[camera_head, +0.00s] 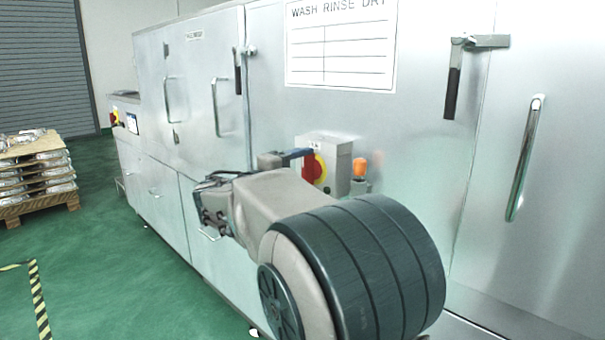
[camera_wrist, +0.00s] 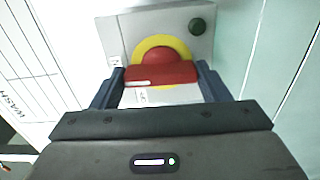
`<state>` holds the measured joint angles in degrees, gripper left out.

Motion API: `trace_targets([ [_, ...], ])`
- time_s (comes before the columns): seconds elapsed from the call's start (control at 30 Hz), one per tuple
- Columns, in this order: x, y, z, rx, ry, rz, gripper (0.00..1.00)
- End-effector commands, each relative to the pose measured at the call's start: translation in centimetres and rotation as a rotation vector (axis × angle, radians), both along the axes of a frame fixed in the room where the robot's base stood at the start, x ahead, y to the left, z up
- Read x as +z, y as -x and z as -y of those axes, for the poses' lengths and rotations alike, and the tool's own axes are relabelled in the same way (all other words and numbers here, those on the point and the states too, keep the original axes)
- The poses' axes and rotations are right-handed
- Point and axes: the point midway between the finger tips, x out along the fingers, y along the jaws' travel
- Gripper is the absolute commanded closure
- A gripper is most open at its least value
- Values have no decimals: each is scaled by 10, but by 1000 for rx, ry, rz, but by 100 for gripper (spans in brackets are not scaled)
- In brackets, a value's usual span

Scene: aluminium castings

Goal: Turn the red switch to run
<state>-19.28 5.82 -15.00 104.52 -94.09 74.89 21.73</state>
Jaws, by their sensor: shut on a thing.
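The red switch (camera_head: 313,168) has a red handle on a yellow round plate, mounted on a grey box (camera_head: 341,162) on the front of the steel washing machine. In the wrist view the red handle (camera_wrist: 160,74) lies crosswise in the picture in front of the yellow plate (camera_wrist: 160,44). My gripper (camera_wrist: 162,82) is shut on the handle, with a dark blue finger at each end of it. In the head view my gripper (camera_head: 297,156) reaches the switch from the left, and my arm hides part of the box's surroundings. The position markings cannot be read.
A dark green round button (camera_wrist: 197,25) sits on the box beside the switch. An orange part (camera_head: 360,166) stands right of the box. Door handles (camera_head: 525,158) and latches (camera_head: 453,92) stick out from the machine. A pallet of castings (camera_head: 38,175) stands far left; green floor is open before it.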

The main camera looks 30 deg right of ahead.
Motion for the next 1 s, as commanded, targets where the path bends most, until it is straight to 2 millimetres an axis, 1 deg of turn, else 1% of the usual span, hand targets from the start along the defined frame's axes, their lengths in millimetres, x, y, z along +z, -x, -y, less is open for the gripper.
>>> trace_targets([
  [0.03, 1, -1, -1, 3, -1, 4, 25],
  [0.1, 1, 0, -1, 3, -1, 3, 9],
  [0.37, 0, 0, 0, 1, 0, 1, 9],
  [0.47, 1, 1, -5, 2, 0, 1, 9],
  [0.57, 1, 5, -17, 4, 0, 0, 9],
  [0.67, 2, 12, -36, 5, -1, 1, 9],
  [0.9, 2, 31, -88, 5, 0, 1, 9],
  [1.0, 2, 37, -106, 6, 0, 1, 9],
])
